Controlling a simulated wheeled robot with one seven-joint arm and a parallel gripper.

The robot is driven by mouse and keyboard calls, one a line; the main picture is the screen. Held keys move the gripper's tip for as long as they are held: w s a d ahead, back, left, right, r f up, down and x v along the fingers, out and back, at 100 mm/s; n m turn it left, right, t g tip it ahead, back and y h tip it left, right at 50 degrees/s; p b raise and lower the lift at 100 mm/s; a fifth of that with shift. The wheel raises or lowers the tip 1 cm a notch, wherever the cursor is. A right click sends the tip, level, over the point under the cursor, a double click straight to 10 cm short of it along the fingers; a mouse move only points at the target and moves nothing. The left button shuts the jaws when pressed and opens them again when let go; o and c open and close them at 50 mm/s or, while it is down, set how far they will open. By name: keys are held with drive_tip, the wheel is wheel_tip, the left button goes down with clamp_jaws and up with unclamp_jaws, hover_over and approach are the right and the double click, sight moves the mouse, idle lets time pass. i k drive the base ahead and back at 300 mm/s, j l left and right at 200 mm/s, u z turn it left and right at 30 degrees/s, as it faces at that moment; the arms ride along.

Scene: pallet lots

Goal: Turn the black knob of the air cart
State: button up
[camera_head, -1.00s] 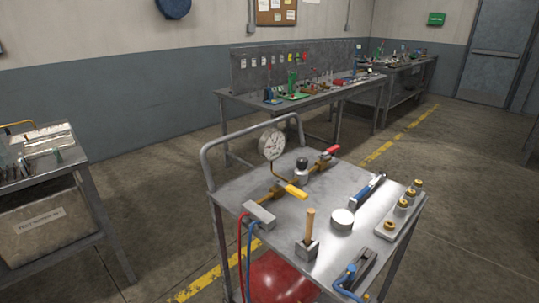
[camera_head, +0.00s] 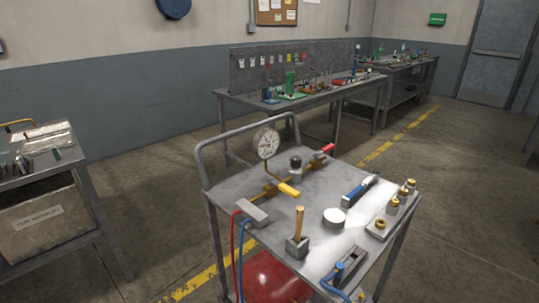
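The air cart (camera_head: 225,184) stands in front of me, a grey metal cart with a tubular push handle at its left. The black knob (camera_head: 296,161) sits on top of a small grey regulator body on the brass pipe line at the back of the cart top. A round white gauge (camera_head: 266,143) rises left of the knob. A yellow lever (camera_head: 289,190) lies in front of it and a red lever (camera_head: 323,150) to its right. My gripper is not in view, and nothing touches the knob.
On the cart top are a wooden-handled tool in a block (camera_head: 298,228), a white round puck (camera_head: 335,218), a blue tool (camera_head: 358,190) and brass fittings on a rail (camera_head: 381,229). Red and blue hoses hang at the front left. Benches stand left and behind; floor at right is clear.

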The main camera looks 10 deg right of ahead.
sight(295, 161)
drive_tip(key=i+l+u, duration=0.15)
drive_tip(key=l, duration=0.3)
drive_tip(key=i+l+u, duration=0.15)
drive_tip(key=l, duration=0.35)
drive_tip(key=i+l+u, duration=0.15)
drive_tip(key=l, duration=0.35)
drive_tip(key=l+u, duration=0.15)
drive_tip(key=l, duration=0.35)
drive_tip(key=l+u, duration=0.25)
drive_tip(key=l, duration=0.5)
drive_tip(key=k+l+u, duration=0.1)
drive_tip(key=l+u, duration=0.15)
drive_tip(key=l, duration=0.45)
drive_tip(key=i+z, duration=0.1)
drive_tip(key=i, duration=0.05)
